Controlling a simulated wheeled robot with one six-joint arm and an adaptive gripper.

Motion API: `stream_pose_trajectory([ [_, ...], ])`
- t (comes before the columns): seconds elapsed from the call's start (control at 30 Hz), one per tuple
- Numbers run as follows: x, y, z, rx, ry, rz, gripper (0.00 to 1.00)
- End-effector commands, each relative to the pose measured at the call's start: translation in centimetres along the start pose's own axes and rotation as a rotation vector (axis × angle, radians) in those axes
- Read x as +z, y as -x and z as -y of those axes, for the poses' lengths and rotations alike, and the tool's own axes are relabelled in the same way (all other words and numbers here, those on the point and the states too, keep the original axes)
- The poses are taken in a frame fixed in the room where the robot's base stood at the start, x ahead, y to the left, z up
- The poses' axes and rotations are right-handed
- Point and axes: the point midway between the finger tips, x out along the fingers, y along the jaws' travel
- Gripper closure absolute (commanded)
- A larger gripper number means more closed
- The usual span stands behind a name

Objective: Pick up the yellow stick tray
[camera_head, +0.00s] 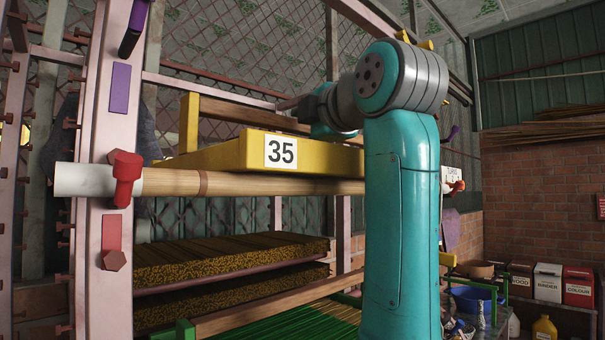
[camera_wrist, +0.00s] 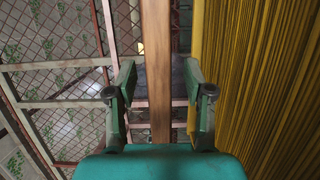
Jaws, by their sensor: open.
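The yellow tray (camera_head: 215,155) with a white "35" label rests high on the rack, behind a round wooden pole. Its wooden side bar (camera_head: 250,115) runs along the far side. My arm hides the tray's right end and my gripper in the head view. In the wrist view my gripper (camera_wrist: 160,75) is open, with green fingers on either side of what looks like that wooden bar (camera_wrist: 157,40). Both fingers stand apart from the bar, and its depth between them is unclear. Yellow sticks (camera_wrist: 265,80) fill the right side of the wrist view.
The round pole (camera_head: 240,184) crosses in front of the tray, with a red clamp (camera_head: 125,177) on the pink post (camera_head: 100,130). Trays of brown sticks (camera_head: 230,258) and green sticks (camera_head: 285,322) lie below. Wire mesh (camera_wrist: 60,75) stands left of the bar in the wrist view.

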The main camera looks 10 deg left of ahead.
Motion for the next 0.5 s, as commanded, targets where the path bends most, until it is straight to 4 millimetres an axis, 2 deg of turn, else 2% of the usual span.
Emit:
stream_pose_trajectory([
  [0.13,0.00,0.03,-0.02,0.001,0.000,0.000,0.48],
  [0.17,0.00,0.03,-0.02,0.001,0.000,0.000,0.53],
  [0.33,0.00,0.05,-0.02,0.001,0.000,0.000,0.95],
  [0.37,0.01,0.05,-0.02,0.001,0.000,0.000,1.00],
  [0.5,0.01,0.04,-0.01,0.000,0.000,0.000,1.00],
])
